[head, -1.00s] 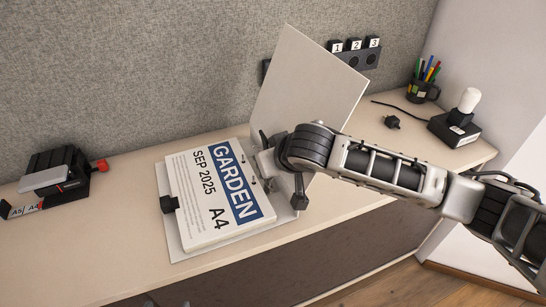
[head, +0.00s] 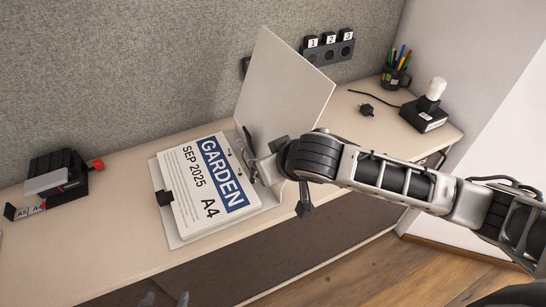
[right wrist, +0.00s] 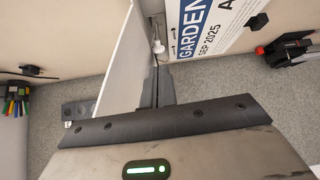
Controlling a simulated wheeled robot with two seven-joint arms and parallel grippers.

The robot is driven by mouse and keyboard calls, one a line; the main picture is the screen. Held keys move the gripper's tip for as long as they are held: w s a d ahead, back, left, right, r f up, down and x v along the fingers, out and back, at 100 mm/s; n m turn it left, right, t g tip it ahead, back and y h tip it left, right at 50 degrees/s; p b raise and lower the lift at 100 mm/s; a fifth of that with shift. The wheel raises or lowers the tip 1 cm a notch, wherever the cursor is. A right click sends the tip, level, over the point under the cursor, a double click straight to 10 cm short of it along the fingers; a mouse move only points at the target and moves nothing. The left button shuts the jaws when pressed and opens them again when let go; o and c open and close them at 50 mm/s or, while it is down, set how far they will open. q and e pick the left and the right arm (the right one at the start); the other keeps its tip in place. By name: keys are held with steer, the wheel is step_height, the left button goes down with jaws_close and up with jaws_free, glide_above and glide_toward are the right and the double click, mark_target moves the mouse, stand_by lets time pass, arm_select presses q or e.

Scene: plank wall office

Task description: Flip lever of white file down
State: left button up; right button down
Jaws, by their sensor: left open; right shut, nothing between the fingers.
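The white file lies open on the desk, its pale cover (head: 285,95) standing up at the back right. Its paper stack (head: 205,185) reads GARDEN, SEP 2025, A4. Ring metalwork (head: 247,160) shows along the stack's right edge. In the right wrist view a thin metal piece with a pale tip (right wrist: 157,45), seemingly the lever, stands just beyond my right gripper (right wrist: 155,88). That gripper is shut and empty, between cover and papers; I cannot tell whether it touches the piece. In the head view my right wrist largely hides it. My left gripper (head: 166,299) is open at the bottom edge, only its tips showing.
A black hole punch (head: 57,178) with a red knob stands at the left. A numbered switch panel (head: 330,48), pen mug (head: 396,75), plug (head: 366,109) and white-topped device (head: 428,108) are at the back right.

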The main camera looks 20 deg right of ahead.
steer(key=s+a+f+y, duration=0.3)
steer(key=s+a+f, duration=0.1)
steer(key=a+f, duration=0.15)
steer(key=s+d+f+t+h, duration=0.1)
steer(key=s+d+f+h, duration=0.1)
steer(key=s+d+f, duration=0.7)
steer(key=s+f, duration=0.1)
steer(key=s, duration=0.2)
steer(key=shift+s+f+t, duration=0.3)
steer(key=shift+s+t, duration=0.05)
steer(key=shift+t, duration=0.05)
